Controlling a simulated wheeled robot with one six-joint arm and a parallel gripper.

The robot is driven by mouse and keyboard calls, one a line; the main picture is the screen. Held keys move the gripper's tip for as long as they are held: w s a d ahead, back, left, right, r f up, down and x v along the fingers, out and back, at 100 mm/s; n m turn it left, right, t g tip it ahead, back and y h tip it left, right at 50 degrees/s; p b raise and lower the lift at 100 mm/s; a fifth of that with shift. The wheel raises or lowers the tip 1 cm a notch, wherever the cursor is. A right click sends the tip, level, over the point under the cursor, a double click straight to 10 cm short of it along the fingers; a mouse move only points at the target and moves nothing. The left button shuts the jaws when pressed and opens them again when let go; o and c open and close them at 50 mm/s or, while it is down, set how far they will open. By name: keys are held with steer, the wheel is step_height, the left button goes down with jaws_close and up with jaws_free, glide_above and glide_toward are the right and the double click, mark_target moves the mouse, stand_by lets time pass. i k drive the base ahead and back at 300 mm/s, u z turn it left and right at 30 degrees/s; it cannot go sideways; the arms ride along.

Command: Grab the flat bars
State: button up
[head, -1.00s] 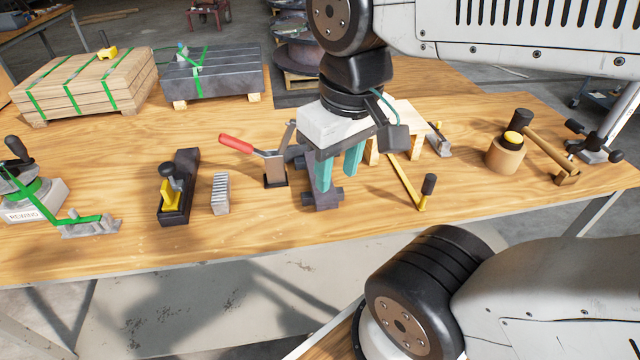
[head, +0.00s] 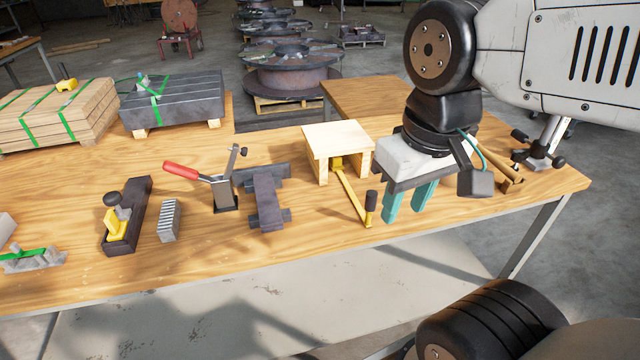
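A bundle of dark grey flat bars (head: 190,98), bound with green straps, lies on wooden skids at the back left of the bench. A small row of thin grey plates (head: 169,221) stands at the front left; I cannot tell whether these also count as flat bars. My gripper (head: 407,212) points down at the right of the bench, far right of both. Its two teal fingers are apart with nothing seen between them. Its height above the bench is hard to judge.
A strapped timber stack (head: 50,118) sits left of the bars. A black plane (head: 126,217), red-handled clamp (head: 222,185), dark steel piece (head: 266,200), small wooden stand (head: 337,140) and yellow bar clamp (head: 352,194) crowd the middle. My arm partly hides a mallet (head: 503,165).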

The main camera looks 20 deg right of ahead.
mark_target(270, 217)
steer(key=z, duration=3.65)
steer(key=k, duration=2.65)
steer(key=u, duration=1.45)
